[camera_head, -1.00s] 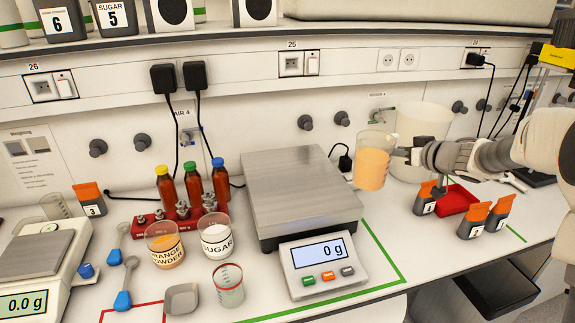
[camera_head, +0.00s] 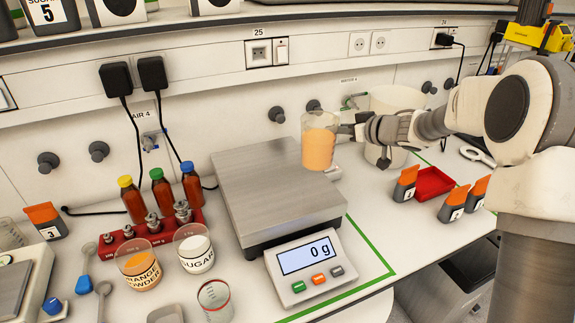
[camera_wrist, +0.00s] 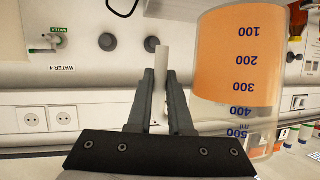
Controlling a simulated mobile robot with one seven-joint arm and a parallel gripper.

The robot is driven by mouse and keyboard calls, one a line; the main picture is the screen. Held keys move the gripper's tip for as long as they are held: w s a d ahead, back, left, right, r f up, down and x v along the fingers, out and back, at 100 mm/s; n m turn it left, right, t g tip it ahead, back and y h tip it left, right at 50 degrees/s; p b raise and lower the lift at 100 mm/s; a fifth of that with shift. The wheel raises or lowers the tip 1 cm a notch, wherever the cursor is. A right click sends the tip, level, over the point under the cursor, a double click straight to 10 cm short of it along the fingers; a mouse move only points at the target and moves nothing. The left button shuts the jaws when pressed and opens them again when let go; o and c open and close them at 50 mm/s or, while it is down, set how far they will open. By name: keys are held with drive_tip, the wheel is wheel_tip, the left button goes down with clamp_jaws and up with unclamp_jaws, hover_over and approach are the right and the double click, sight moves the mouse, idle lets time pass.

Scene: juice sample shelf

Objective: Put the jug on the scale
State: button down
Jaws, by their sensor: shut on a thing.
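The jug (camera_head: 318,147) is clear, with orange liquid in it and blue volume marks that show in the wrist view (camera_wrist: 235,62). My gripper (camera_head: 347,131) comes from the right and is shut on the jug's handle, which shows between the fingers in the wrist view (camera_wrist: 161,84). The jug is roughly upright and held up; in the head view it overlaps the far right edge of the scale plate. The scale has a bare metal plate (camera_head: 268,195) and a front display (camera_head: 308,256) reading 0 g. The exact height of the jug over the plate cannot be told.
A red tray (camera_head: 433,183) and orange-topped containers are at right.

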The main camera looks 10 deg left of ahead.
sight(328, 164)
drive_tip(key=shift+s+a+f+b, duration=0.35)
drive_tip(key=shift+a+f+b, duration=0.2)
drive_tip(key=shift+a+f, duration=1)
drive_tip(key=shift+s+a+f+b, duration=0.4)
drive_tip(key=shift+a+f+b, duration=0.15)
drive_tip(key=shift+a+f, duration=1)
drive_tip(key=shift+s+a+f+b, duration=0.35)
drive_tip(key=shift+a+f+b, duration=0.2)
drive_tip(key=shift+a+f, duration=1)
drive_tip(key=shift+d, duration=0.1)
drive_tip(key=shift+f, duration=0.2)
drive_tip(key=c, duration=0.8)
unclamp_jaws()
drive_tip(key=shift+f, duration=0.1)
drive_tip(key=shift+c, duration=0.2)
drive_tip(key=shift+s+d+r, duration=0.15)
drive_tip(key=shift+d+r, duration=0.05)
drive_tip(key=shift+r, duration=0.05)
drive_tip(key=v, duration=1.1)
drive_tip(key=shift+s+d+r+p, duration=0.2)
drive_tip(key=shift+d+r+p, duration=0.05)
drive_tip(key=shift+p, duration=0.1)
